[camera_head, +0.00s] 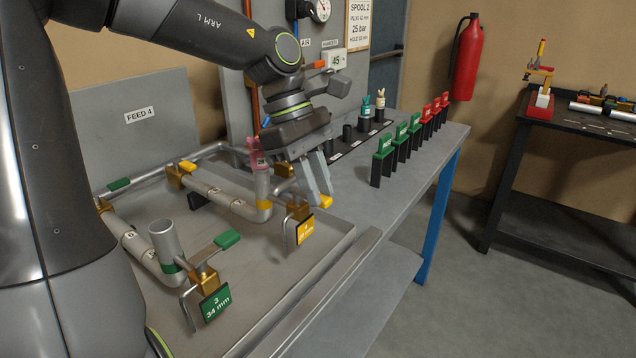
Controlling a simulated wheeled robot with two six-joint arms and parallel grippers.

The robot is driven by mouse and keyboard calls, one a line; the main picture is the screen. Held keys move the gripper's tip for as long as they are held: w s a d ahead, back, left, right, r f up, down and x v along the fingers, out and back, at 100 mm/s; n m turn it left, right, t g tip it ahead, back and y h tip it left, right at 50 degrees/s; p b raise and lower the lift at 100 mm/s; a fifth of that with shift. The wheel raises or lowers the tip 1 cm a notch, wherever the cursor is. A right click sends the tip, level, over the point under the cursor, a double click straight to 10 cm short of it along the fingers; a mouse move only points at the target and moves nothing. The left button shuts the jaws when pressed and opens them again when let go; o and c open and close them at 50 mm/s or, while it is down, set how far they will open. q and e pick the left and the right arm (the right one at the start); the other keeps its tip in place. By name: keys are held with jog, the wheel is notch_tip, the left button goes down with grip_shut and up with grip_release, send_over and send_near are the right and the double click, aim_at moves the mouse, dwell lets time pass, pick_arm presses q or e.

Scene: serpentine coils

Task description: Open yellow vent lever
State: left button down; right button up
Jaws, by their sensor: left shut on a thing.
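The yellow vent lever (326,202) shows its yellow tip just at the fingertips of my left gripper (318,184). The gripper comes down from above, tilted, and its fingers are shut on the lever; they hide much of it. The lever belongs to a small brass valve (298,212) with a yellow tag (304,230) hanging from it, at the right end of the pipe coil (222,197). My right gripper is not in view.
A green-handled valve (227,239) with a green tag (215,302) stands nearer, beside an open upright pipe (164,240). Green and red tagged blocks (400,142) line the bench. The tray's right part (325,240) is clear.

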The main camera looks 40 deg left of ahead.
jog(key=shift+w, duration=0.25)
pick_arm(q)
jog(key=shift+m, duration=0.3)
jog(key=c, duration=1.3)
grip_release()
jog(key=p+v, duration=0.2)
jog(key=v, duration=1.5)
jog(key=shift+r+p, duration=0.25)
jog(key=shift+p, duration=0.05)
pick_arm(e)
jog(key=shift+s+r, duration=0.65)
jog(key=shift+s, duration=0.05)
pick_arm(q)
jog(key=shift+w, duration=0.1)
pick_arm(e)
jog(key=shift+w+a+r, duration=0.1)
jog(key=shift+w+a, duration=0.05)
